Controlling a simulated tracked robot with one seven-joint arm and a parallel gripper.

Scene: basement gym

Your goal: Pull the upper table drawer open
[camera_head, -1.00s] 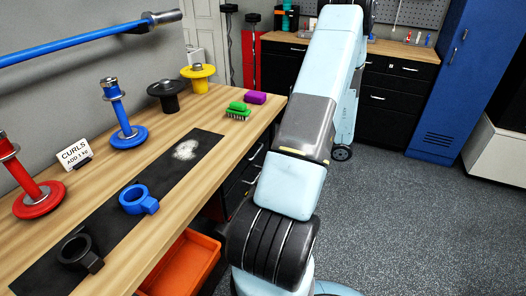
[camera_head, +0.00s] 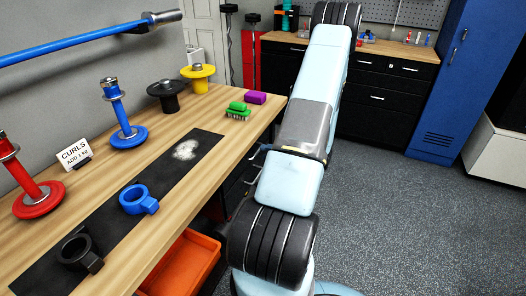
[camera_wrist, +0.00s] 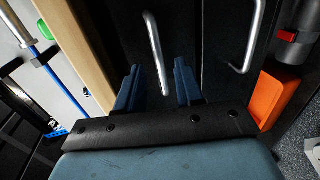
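The upper table drawer (camera_wrist: 128,30) has a black front just under the wooden table top, and it looks closed. Its silver bar handle (camera_wrist: 153,45) shows in the wrist view, with its near end between my fingertips. My gripper (camera_wrist: 159,84) is open, with one blue finger on each side of the handle line. I cannot tell whether a finger touches the handle. The lower drawer's handle (camera_wrist: 252,38) is further right in the wrist view. In the head view my arm hides most of the drawer fronts and my gripper.
The table top (camera_head: 150,165) holds weights, collars, a green brush (camera_head: 238,110) and a purple block (camera_head: 256,98). An orange bin (camera_head: 185,262) sits below the table, and also shows right of my gripper (camera_wrist: 272,98). Grey floor (camera_head: 400,220) is clear to the right.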

